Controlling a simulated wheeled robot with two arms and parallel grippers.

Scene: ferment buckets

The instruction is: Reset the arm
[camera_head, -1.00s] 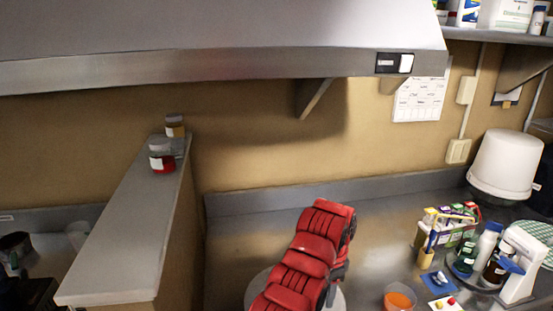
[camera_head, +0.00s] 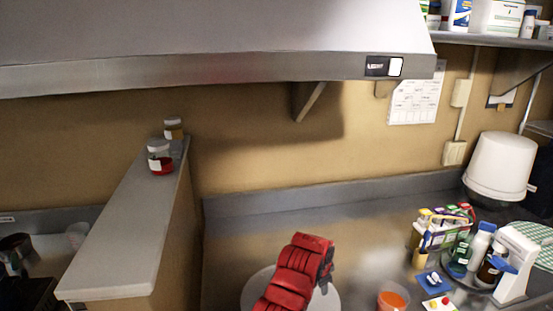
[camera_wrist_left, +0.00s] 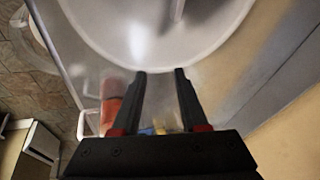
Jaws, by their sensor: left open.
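My left gripper (camera_wrist_left: 160,72) shows in the left wrist view, its two dark fingers apart with nothing between them. The tips point toward a large white round thing (camera_wrist_left: 120,30), overlapping its edge in the picture; I cannot tell whether they touch. In the head view, a red jointed part (camera_head: 296,275), which seems to be my own arm, stands in front of a white disc (camera_head: 333,298) on the counter.
A cup of orange liquid (camera_head: 393,297), small bottles (camera_head: 484,245) and a white bucket (camera_head: 500,165) stand on the right of the counter (camera_head: 365,230). Two jars (camera_head: 160,158) stand on the partition ledge (camera_head: 125,235). A metal hood (camera_head: 200,55) overhangs. The middle back counter is clear.

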